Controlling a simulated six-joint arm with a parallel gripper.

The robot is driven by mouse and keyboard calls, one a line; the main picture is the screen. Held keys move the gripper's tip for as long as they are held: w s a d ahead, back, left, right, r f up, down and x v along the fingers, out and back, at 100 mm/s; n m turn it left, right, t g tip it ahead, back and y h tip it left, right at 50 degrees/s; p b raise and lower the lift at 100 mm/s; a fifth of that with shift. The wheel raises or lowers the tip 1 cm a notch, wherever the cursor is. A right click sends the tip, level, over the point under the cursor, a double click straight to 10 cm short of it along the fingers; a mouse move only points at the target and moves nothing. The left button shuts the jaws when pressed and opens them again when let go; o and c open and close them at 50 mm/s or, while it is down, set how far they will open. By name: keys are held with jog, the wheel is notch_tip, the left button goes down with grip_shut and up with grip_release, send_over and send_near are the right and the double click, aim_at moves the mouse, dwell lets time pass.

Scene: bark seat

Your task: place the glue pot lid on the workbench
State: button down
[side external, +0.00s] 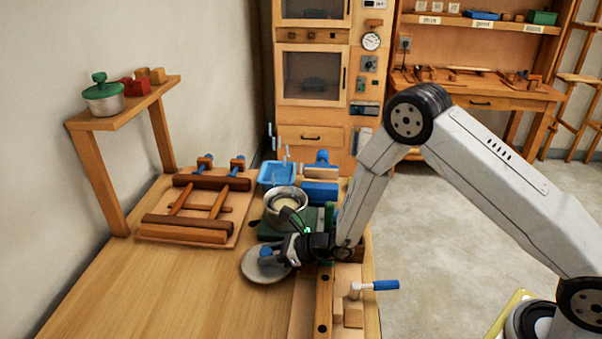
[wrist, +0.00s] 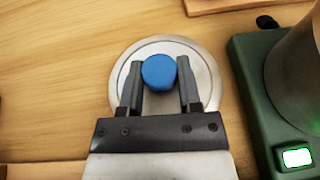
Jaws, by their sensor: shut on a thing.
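The glue pot lid (side external: 258,266) is a round grey metal disc with a blue knob. It is level, over the bare wood of the workbench (side external: 175,290), at or very near its surface; I cannot tell if it touches. In the wrist view the lid (wrist: 203,72) shows from above. My gripper (side external: 273,255) is shut on the blue knob, with one finger on each side of it in the wrist view (wrist: 159,75). The metal glue pot (side external: 285,208) stands open on a green heater base behind the lid, and the base (wrist: 252,90) lies right of the lid in the wrist view.
A wooden clamp frame (side external: 195,210) lies at the back left. A blue tray (side external: 277,174) stands behind the pot. A wooden vise with a blue handle (side external: 372,286) is at the right edge. A shelf (side external: 128,113) holds a green-lidded pot (side external: 104,98). The front left bench is clear.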

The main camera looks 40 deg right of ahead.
jog(key=shift+f, duration=0.15)
jog(key=shift+c, duration=1.4)
grip_release()
jog(key=shift+r, duration=0.6)
jog(key=v, duration=1.2)
